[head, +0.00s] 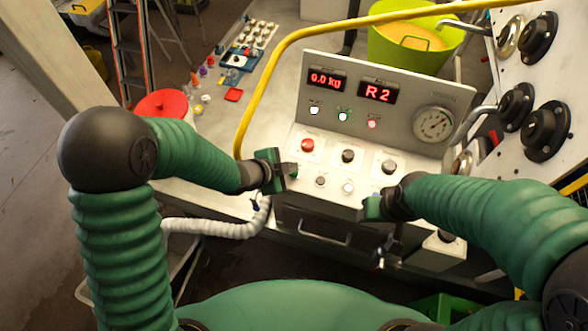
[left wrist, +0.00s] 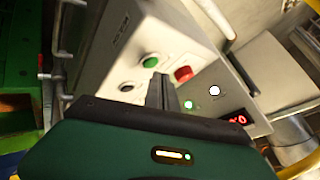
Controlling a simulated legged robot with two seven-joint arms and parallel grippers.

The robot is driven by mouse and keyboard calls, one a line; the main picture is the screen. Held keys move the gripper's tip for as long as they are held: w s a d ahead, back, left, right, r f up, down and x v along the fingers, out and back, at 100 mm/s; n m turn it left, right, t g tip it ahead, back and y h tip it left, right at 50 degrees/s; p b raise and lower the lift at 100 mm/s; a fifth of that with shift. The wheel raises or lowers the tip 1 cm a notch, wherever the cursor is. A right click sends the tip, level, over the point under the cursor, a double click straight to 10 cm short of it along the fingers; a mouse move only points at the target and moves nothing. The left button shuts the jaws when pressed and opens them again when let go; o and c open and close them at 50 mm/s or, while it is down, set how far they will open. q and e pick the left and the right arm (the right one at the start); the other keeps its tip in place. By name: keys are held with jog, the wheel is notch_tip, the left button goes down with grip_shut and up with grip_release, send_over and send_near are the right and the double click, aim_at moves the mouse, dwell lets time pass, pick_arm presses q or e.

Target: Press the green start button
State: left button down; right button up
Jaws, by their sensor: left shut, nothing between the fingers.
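The control panel (head: 330,172) has a red button (head: 307,145) at its upper left and dark knobs to the right. In the left wrist view, the green button (left wrist: 150,62) sits beside the red button (left wrist: 184,74). In the head view I cannot make out the green button; my left gripper (head: 291,172) covers the area below the red one. This gripper is shut and empty, over the panel's left side. Its fingers (left wrist: 161,92) show just below the green button in the left wrist view; contact cannot be told. My right gripper (head: 372,207) is at the panel's front right; its jaws are unclear.
The upright display board (head: 375,92) reads "0.0 kg" and "R2", with lamps and a round gauge (head: 433,124). A yellow tube (head: 290,45) arches behind the left arm. A white panel with black knobs (head: 545,95) stands at right. A yellow-green bucket (head: 412,45) is behind.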

aim_at(290, 175)
pick_arm(q)
notch_tip(290, 175, up, 5)
jog(key=p, duration=0.4)
jog(key=shift+r+p, duration=0.1)
jog(key=shift+p, duration=0.2)
dwell(0.6)
jog(key=shift+f, duration=0.2)
jog(key=a+f+n+y+b, duration=0.1)
jog(key=a, duration=0.1)
jog(key=a+f+n+b, duration=0.1)
jog(key=a+b, duration=0.1)
jog(key=s+a+f+n+y+b, duration=0.1)
jog(key=a, duration=0.1)
jog(key=shift+a+f+n+y+b, duration=0.3)
jog(key=shift+n+b, duration=0.1)
jog(key=s+a+f+n+g+y+b, duration=0.3)
jog(key=s+a+n+b, duration=0.5)
jog(key=s+a+n, duration=0.4)
jog(key=s+f+n+g, duration=0.1)
jog(key=s+f, duration=0.1)
jog(key=s, duration=0.1)
jog(key=shift+f+n+y, duration=0.2)
jog(key=shift+n+y, duration=0.1)
